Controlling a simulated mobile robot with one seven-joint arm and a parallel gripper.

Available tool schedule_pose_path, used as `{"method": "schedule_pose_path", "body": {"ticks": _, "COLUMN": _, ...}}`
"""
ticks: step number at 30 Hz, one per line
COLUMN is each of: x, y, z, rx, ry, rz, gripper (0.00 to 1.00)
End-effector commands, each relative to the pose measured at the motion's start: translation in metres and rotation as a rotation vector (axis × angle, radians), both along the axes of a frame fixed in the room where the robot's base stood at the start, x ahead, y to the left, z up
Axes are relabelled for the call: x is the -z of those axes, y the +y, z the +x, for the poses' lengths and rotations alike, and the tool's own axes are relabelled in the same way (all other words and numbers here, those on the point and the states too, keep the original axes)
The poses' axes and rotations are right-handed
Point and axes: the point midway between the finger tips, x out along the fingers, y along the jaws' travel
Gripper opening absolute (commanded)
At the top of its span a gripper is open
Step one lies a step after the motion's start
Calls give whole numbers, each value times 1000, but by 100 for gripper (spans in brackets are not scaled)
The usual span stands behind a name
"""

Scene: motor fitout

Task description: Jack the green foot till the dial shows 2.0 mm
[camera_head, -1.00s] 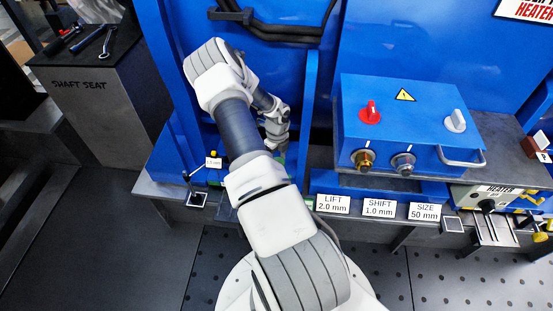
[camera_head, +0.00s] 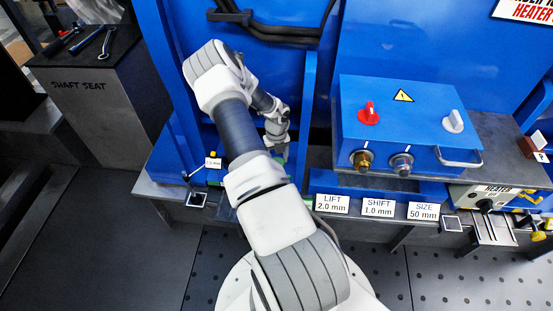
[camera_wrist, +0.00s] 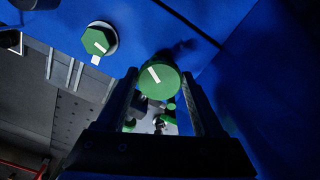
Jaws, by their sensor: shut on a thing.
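In the wrist view a round green knob (camera_wrist: 158,77) with a white stripe sits between the two fingers of my gripper (camera_wrist: 163,100), which is shut on it. A second green, six-sided head (camera_wrist: 98,41) with a white mark is apart from my gripper, at the upper left. In the head view my gripper (camera_head: 279,150) is low against the blue machine, and my arm hides much of that area. A small readout tag (camera_head: 213,163) stands left of my arm; it ends in "mm", its digits too small to read surely. The LIFT card (camera_head: 332,204) reads 2.0 mm.
A blue control box (camera_head: 400,130) with red and grey knobs stands to the right. Cards for SHIFT (camera_head: 378,208) and SIZE (camera_head: 424,212) line the ledge, with a heater (camera_head: 490,197) beyond. A SHAFT SEAT cabinet (camera_head: 100,105) with tools is at left.

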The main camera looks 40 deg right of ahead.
Motion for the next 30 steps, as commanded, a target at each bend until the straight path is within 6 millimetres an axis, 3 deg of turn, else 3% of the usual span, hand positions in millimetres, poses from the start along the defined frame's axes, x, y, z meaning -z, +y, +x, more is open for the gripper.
{"method": "schedule_pose_path", "body": {"ticks": 8, "x": 3, "y": 0, "z": -1, "rx": 1, "ry": 1, "rz": 0, "gripper": 13}}
{"method": "schedule_pose_path", "body": {"ticks": 9, "x": 3, "y": 0, "z": -1, "rx": 1, "ry": 1, "rz": 0, "gripper": 72}}
{"method": "schedule_pose_path", "body": {"ticks": 14, "x": 2, "y": 0, "z": -1, "rx": 0, "ry": 1, "rz": 0, "gripper": 99}}
{"method": "schedule_pose_path", "body": {"ticks": 24, "x": 1, "y": 0, "z": 0, "rx": -11, "ry": 1, "rz": 0, "gripper": 99}}
{"method": "schedule_pose_path", "body": {"ticks": 30, "x": 1, "y": 1, "z": 0, "rx": -121, "ry": 1, "rz": 0, "gripper": 99}}
